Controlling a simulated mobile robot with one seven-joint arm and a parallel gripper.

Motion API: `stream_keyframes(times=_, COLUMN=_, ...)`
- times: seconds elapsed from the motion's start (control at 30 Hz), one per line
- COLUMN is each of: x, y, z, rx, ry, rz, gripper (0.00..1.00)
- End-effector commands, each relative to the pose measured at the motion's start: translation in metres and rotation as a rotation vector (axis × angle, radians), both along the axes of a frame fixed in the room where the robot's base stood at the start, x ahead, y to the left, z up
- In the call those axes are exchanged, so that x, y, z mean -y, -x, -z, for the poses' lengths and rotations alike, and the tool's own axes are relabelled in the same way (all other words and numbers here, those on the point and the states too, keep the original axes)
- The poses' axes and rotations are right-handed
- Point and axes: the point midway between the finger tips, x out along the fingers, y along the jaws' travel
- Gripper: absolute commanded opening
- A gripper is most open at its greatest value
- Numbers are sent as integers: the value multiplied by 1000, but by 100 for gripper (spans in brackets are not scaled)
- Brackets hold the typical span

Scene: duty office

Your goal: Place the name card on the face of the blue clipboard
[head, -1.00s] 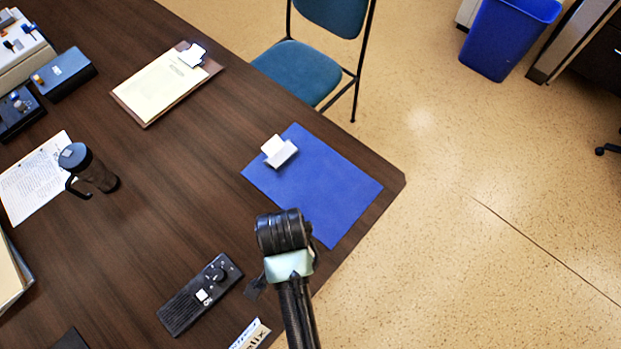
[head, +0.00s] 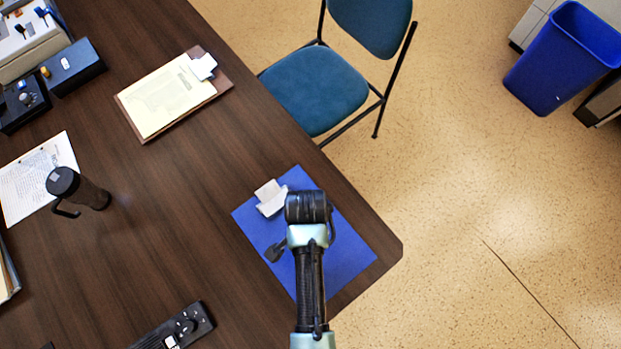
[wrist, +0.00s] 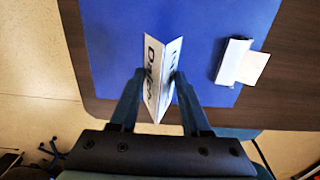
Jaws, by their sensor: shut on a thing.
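The blue clipboard (head: 345,260) lies on the table near its corner, with a white and silver clip (head: 270,198) at its upper left edge. In the wrist view the clipboard (wrist: 115,35) fills the upper middle, with its clip (wrist: 238,62) to the right. My gripper (wrist: 159,78) is shut on the name card (wrist: 152,68), a folded white card with dark lettering. The card is in front of the clipboard's blue face; whether it touches cannot be told. In the head view my arm covers part of the clipboard and hides the card and fingertips.
A brown clipboard with yellow paper (head: 160,105), a dark mug (head: 85,190), a printed sheet (head: 30,180) and a black device (head: 180,328) lie on the table (head: 150,240). A blue chair (head: 315,90) stands at the table's far edge. The clipboard's visible face is bare.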

Motion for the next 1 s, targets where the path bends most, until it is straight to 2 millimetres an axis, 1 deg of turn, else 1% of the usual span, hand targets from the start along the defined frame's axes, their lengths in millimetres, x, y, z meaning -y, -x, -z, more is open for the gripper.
stream_keyframes(times=0.03, x=0, y=0, z=9, rx=-2, ry=0, rz=0, gripper=0)
stream_keyframes(times=0.1, x=0, y=0, z=18, rx=-1, ry=0, rz=0, gripper=0)
stream_keyframes(times=0.27, x=0, y=-1, z=31, rx=1, ry=0, rz=0, gripper=0)
stream_keyframes(times=0.4, x=0, y=0, z=52, rx=0, ry=0, rz=0, gripper=0)
stream_keyframes(times=0.5, x=0, y=-1, z=63, rx=1, ry=0, rz=0, gripper=0)
stream_keyframes(times=0.6, x=0, y=-1, z=67, rx=3, ry=0, rz=0, gripper=0)
stream_keyframes(times=0.83, x=0, y=-1, z=67, rx=3, ry=0, rz=0, gripper=0)
stream_keyframes(times=0.93, x=0, y=-1, z=70, rx=3, ry=0, rz=0, gripper=0)
stream_keyframes(times=0.97, x=0, y=-1, z=70, rx=3, ry=0, rz=0, gripper=48)
stream_keyframes(times=1.0, x=0, y=-1, z=69, rx=3, ry=0, rz=0, gripper=55)
